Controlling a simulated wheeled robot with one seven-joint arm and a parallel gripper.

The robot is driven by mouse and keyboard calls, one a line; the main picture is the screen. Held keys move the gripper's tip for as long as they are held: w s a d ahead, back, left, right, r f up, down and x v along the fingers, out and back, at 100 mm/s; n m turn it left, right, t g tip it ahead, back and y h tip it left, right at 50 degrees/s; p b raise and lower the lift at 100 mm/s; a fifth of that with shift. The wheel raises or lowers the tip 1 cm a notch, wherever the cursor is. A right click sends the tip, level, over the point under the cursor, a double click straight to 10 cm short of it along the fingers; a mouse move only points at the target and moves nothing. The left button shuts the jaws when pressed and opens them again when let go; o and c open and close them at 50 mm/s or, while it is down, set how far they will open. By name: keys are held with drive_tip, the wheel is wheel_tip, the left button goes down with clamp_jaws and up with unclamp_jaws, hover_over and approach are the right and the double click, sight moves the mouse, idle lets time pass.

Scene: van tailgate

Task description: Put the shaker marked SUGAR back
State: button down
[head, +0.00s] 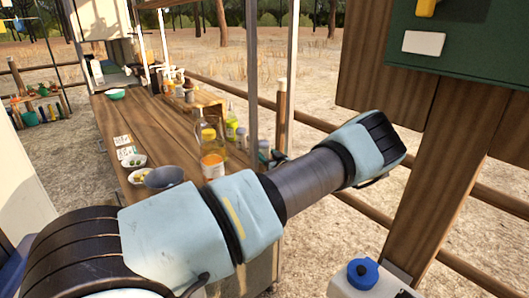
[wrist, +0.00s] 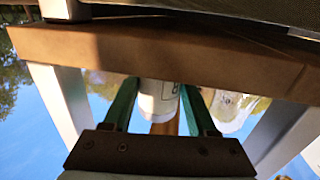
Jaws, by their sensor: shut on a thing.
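My gripper (wrist: 160,88) shows in the wrist view with its two green fingers closed on a white cylindrical container (wrist: 158,100), probably a shaker. A small part of a dark marking shows on it, too little to read as SUGAR. Its far end reaches the edge of a wooden board (wrist: 160,50) that spans the view. I cannot tell whether it touches the board. In the head view my arm crosses the picture, and the gripper and the held container are out of sight.
In the head view a long wooden counter (head: 135,120) holds a clear bottle (head: 207,135), an orange-and-white tin (head: 213,166), and bowls, including a dark one (head: 164,178). A wooden post and a green board (head: 455,45) stand at right. A white jug with a blue cap (head: 363,273) is below.

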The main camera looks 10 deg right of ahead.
drive_tip(key=shift+f, duration=0.2)
drive_tip(key=shift+c, duration=1)
unclamp_jaws()
drive_tip(key=shift+r, duration=0.1)
drive_tip(key=shift+r, duration=0.1)
drive_tip(key=shift+s, duration=0.1)
drive_tip(key=b+v, duration=0.3)
drive_tip(key=v, duration=0.8)
drive_tip(key=shift+s+b, duration=0.35)
drive_tip(key=shift+s+d, duration=0.1)
drive_tip(key=shift+d, duration=0.1)
